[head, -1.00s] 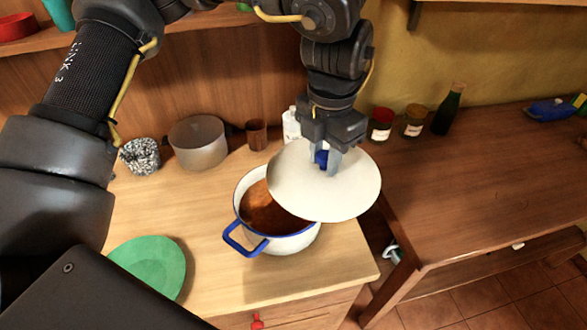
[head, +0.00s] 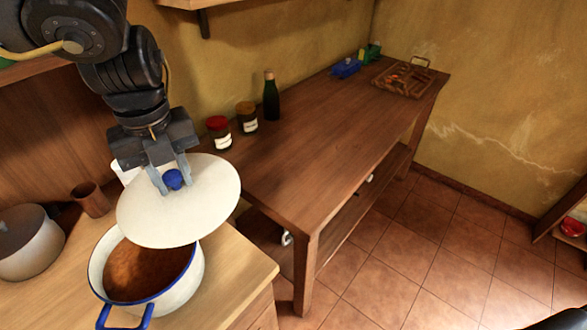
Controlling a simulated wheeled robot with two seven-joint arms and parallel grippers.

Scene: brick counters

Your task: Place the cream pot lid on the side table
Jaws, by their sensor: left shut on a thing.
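My left gripper (head: 172,180) is shut on the blue knob of the cream pot lid (head: 195,217). It holds the lid in the air, above and partly over the cream pot (head: 178,291). The pot has a blue rim and handles and reddish-brown contents, and stands on the light wood counter. The brown side table (head: 310,150) stands to the right of the counter, with a wide bare top and a lower shelf. My right gripper is not in view.
Two jars, one red-lidded (head: 219,133) and one brown-lidded (head: 247,117), and a dark bottle (head: 271,96) stand along the table's wall side. A blue thing (head: 346,68) and a wooden tray (head: 403,78) lie at its far end. A grey pot (head: 28,245) stands left.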

